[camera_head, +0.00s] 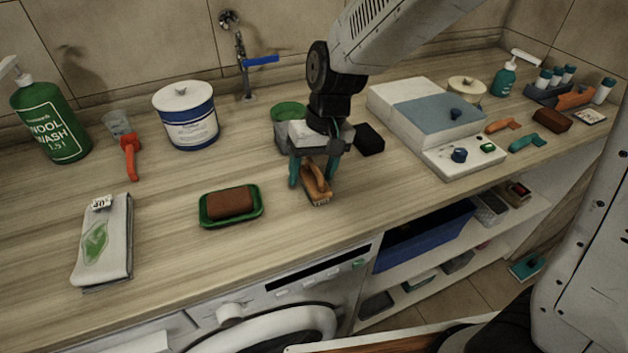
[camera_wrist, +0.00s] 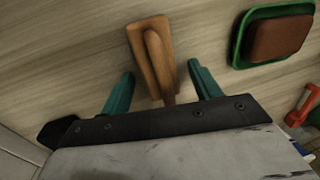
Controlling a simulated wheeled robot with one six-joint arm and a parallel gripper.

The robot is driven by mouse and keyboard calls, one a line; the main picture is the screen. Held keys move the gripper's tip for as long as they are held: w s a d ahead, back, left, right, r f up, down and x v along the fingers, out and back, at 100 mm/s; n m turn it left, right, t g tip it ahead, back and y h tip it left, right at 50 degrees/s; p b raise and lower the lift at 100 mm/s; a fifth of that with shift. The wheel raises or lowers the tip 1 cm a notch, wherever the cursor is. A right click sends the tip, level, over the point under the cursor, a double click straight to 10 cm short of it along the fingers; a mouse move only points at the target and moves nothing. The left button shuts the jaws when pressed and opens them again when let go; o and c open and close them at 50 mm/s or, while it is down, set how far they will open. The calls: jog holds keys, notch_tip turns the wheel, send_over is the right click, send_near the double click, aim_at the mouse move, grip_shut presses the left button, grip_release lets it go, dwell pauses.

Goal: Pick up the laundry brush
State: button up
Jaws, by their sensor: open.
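The laundry brush (camera_head: 317,185) has a brown wooden body with a raised handle and pale bristles. It rests on the wooden counter near the front edge. My gripper (camera_head: 314,180) is directly above it, pointing down, with its two teal fingers spread on either side of the brush. In the wrist view the brush (camera_wrist: 152,55) extends outward from between the open fingertips (camera_wrist: 160,82). The near end of its handle lies between the fingers, with a visible gap on both sides. Whether the fingertips touch the counter cannot be told.
A green soap dish (camera_head: 258,213) with a brown bar (camera_head: 230,202) is close on the left. A green-rimmed pot (camera_head: 287,112) stands behind my gripper, and a black block (camera_head: 369,139) to its right. A folded towel (camera_head: 103,240) lies left. Bare counter (camera_head: 375,200) lies right of the brush.

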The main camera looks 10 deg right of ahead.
aim_at(312, 164)
jog(key=c, duration=1.1)
jog(key=shift+o, duration=0.2)
jog(key=shift+r, duration=0.5)
jog(key=r, duration=0.2)
jog(key=shift+s+r, duration=0.35)
jog(key=shift+s, duration=0.05)
jog(key=s, duration=0.5)
jog(key=s+r, duration=0.1)
jog(key=s, duration=0.9)
jog(key=shift+s+d+r, duration=0.1)
jog(key=shift+d+r, duration=0.05)
jog(key=shift+d, duration=0.2)
jog(key=shift+o, duration=0.5)
